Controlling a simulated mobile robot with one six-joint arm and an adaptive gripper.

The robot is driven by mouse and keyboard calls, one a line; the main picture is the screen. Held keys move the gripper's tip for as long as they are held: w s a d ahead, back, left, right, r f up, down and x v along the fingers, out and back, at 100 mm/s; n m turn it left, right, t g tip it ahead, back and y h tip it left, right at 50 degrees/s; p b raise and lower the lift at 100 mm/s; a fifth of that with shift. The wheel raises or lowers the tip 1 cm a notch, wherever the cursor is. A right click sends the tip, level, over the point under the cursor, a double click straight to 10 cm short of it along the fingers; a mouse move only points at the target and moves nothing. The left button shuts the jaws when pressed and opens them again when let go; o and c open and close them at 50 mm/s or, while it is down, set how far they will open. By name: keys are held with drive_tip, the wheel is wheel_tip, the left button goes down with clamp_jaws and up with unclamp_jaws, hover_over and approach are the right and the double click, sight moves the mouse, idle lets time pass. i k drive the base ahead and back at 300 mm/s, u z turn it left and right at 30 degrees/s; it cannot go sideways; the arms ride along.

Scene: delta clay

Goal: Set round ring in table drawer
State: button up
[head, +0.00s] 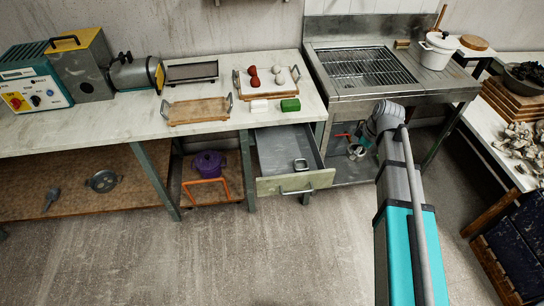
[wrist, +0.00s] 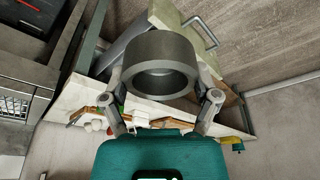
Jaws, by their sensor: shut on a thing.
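The round ring is a thick dark grey ring (wrist: 160,46) in the wrist view. My gripper (wrist: 163,88) is shut on it, one finger on each side. In the head view my gripper (head: 357,149) is to the right of the open drawer, in front of the metal sink unit; the ring is small and partly hidden there. The table drawer (head: 276,147) is pulled out under the table's right end. A small light, squarish ring-shaped thing (head: 300,165) lies in it near the front right. The drawer's front also shows in the wrist view (wrist: 180,17).
The table (head: 225,130) above the drawer carries trays, red and white pieces and a green block. The metal sink unit (head: 360,94) stands to the right, with a lower shelf. A purple pot (head: 208,164) sits left of the drawer. The floor in front is clear.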

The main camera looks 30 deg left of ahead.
sight(277, 172)
drive_tip(key=u, duration=0.8)
drive_tip(key=k, duration=0.55)
drive_tip(key=i, duration=0.6)
